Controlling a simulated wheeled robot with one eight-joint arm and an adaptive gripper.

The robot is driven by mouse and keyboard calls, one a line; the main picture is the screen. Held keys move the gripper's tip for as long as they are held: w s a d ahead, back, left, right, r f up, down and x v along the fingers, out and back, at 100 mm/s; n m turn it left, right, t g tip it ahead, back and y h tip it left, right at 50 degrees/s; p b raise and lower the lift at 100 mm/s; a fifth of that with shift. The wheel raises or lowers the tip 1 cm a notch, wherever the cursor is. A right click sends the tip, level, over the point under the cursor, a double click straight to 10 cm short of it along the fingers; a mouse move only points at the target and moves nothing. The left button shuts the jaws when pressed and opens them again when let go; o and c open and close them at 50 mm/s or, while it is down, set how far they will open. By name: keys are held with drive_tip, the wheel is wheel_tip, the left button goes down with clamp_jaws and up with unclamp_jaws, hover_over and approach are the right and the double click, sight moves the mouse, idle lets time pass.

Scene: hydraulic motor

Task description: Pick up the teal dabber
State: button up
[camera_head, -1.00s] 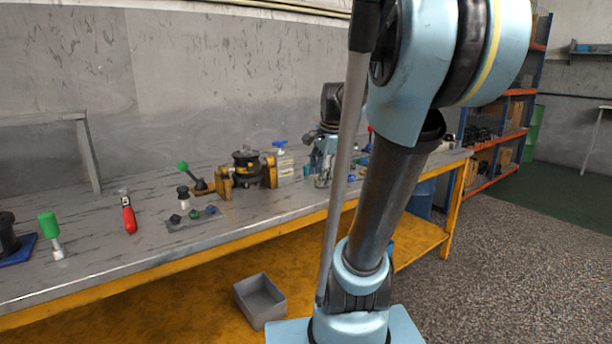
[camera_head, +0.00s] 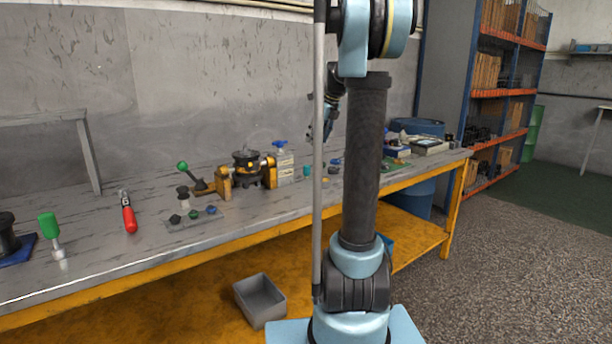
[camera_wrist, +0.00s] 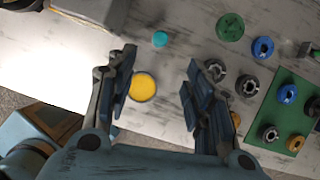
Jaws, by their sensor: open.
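The teal dabber (camera_head: 306,171) looks like a small teal round piece standing on the workbench, just left of my arm's pole in the head view. In the wrist view I take the small teal disc (camera_wrist: 160,39), seen from above, to be it. My gripper (camera_wrist: 160,85) is open and empty, above the bench. The dabber lies beyond the fingertips, toward the top of the wrist view. A yellow round piece (camera_wrist: 143,87) shows between the fingers, below them on the bench. In the head view my gripper is small and partly hidden by my own arm.
A green disc (camera_wrist: 230,27), blue and grey rings, and a green board (camera_wrist: 285,115) lie to the right in the wrist view. A bottle with a blue top (camera_head: 284,165) and a black-and-yellow motor (camera_head: 247,168) stand left of the dabber in the head view.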

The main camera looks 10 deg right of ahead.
sight(307, 166)
drive_tip(key=x, duration=1)
drive_tip(key=shift+w+a+f, duration=0.1)
drive_tip(key=shift+a+f, duration=0.05)
drive_tip(key=shift+f, duration=0.15)
drive_tip(key=shift+w+x, duration=0.2)
drive_tip(key=shift+x, duration=2.45)
drive_tip(key=shift+r, duration=0.15)
drive_tip(key=shift+c, duration=0.4)
drive_tip(key=c, duration=1)
